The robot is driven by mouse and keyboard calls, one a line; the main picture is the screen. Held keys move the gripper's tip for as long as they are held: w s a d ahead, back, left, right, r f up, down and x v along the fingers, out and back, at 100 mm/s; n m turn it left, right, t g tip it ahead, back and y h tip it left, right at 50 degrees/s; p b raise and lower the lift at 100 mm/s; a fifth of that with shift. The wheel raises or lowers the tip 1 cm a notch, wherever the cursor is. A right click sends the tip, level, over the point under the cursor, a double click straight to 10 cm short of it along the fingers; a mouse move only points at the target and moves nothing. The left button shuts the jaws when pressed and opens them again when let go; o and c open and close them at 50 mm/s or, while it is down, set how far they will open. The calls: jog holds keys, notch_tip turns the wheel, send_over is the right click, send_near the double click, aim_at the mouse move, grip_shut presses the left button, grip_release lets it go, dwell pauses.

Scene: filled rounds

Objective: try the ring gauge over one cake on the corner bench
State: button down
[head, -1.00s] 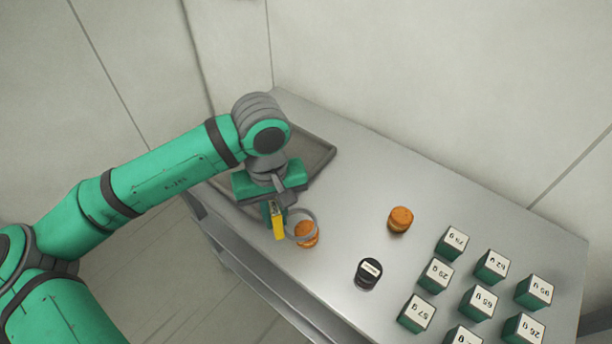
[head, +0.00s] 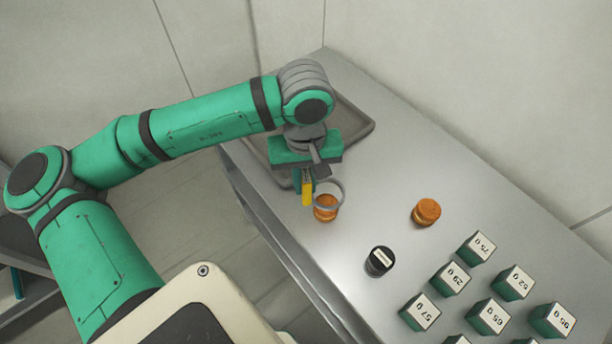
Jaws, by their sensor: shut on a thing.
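My gripper (head: 305,178) is shut on the ring gauge, holding it by its yellow handle (head: 307,192). The gauge's grey ring (head: 342,190) sticks out to the right of the handle, in front of the upper part of an orange-brown cake (head: 325,212) on the corner bench (head: 375,185). The ring looks to be above this cake; I cannot tell whether it touches it. A second orange-brown cake (head: 426,211) stands to the right on the bench, clear of my gripper.
A black round pot with a white label (head: 379,262) stands right of and nearer than the first cake. Several green blocks with gram labels (head: 451,279) stand at the lower right. A grey tray (head: 362,128) lies behind my gripper. Walls bound the bench's back.

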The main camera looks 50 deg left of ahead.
jog(key=shift+f, duration=1.2)
jog(key=shift+w+d, duration=0.1)
jog(key=shift+d, duration=0.05)
jog(key=shift+s, duration=0.2)
jog(key=shift+w, duration=0.1)
jog(key=shift+f, duration=2)
dwell(0.7)
jog(key=c, duration=1.1)
grip_release()
